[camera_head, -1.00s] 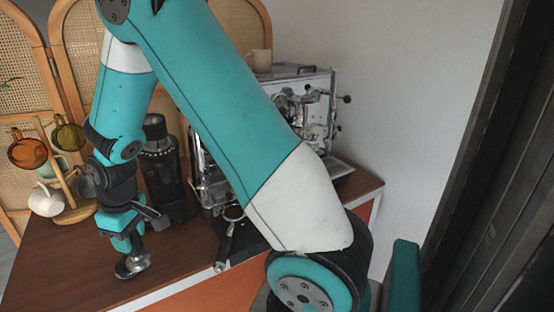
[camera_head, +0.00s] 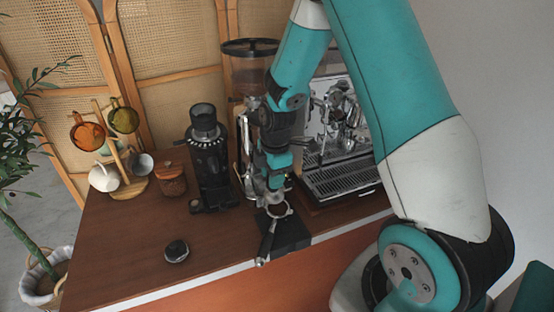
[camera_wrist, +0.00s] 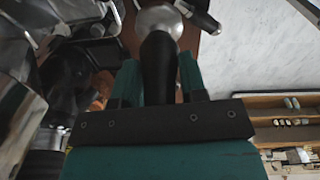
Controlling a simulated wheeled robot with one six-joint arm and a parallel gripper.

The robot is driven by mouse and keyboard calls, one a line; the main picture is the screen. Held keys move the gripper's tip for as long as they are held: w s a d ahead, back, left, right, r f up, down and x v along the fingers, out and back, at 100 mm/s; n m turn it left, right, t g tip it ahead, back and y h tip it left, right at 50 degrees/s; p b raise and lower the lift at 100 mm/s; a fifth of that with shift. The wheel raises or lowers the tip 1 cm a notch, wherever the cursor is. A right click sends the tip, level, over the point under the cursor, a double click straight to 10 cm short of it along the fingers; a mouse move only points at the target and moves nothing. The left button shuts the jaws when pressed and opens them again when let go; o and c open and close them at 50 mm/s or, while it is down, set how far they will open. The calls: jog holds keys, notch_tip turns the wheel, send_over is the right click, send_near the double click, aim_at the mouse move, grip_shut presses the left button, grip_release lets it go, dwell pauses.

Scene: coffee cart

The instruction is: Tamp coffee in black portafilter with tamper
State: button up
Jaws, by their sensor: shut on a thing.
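My gripper (camera_head: 279,176) is shut on the tamper, whose black handle and round silver base (camera_wrist: 160,20) show between the teal fingers (camera_wrist: 159,80) in the wrist view. In the head view the gripper is just above and behind the black portafilter (camera_head: 268,238), near its ring-shaped basket. The portafilter lies on a black stand (camera_head: 292,236) at the counter's front edge, its handle toward the front. The coffee inside cannot be made out. Whether the tamper touches the basket cannot be told.
The espresso machine (camera_head: 342,180) stands right of the gripper. A black grinder (camera_head: 210,160), a wooden jar (camera_head: 171,180) and a mug rack (camera_head: 134,160) stand to the left. A small round dark-topped object (camera_head: 176,250) lies on the counter (camera_head: 130,235), with bare wood around it.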

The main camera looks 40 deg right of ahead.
aim_at(277, 190)
jog(key=shift+s+d+r+n, duration=0.15)
jog(key=shift+d+r+n, duration=0.2)
jog(key=shift+n, duration=0.35)
jog(key=shift+d+f, duration=0.1)
jog(key=shift+f, duration=0.2)
jog(key=shift+d+f+b, duration=0.15)
jog(key=shift+f+b, duration=1.6)
jog(key=shift+f, duration=0.5)
jog(key=shift+d+f+b, duration=0.2)
jog(key=shift+f+b, duration=0.6)
jog(key=shift+f, duration=0.35)
dwell(1.6)
jog(key=shift+r, duration=0.15)
jog(key=shift+w+r+p, duration=0.2)
jog(key=shift+r+p, duration=1)
jog(key=shift+r, duration=0.2)
jog(key=shift+r, duration=0.1)
jog(key=shift+r+p, duration=1.9)
jog(key=shift+r, duration=0.5)
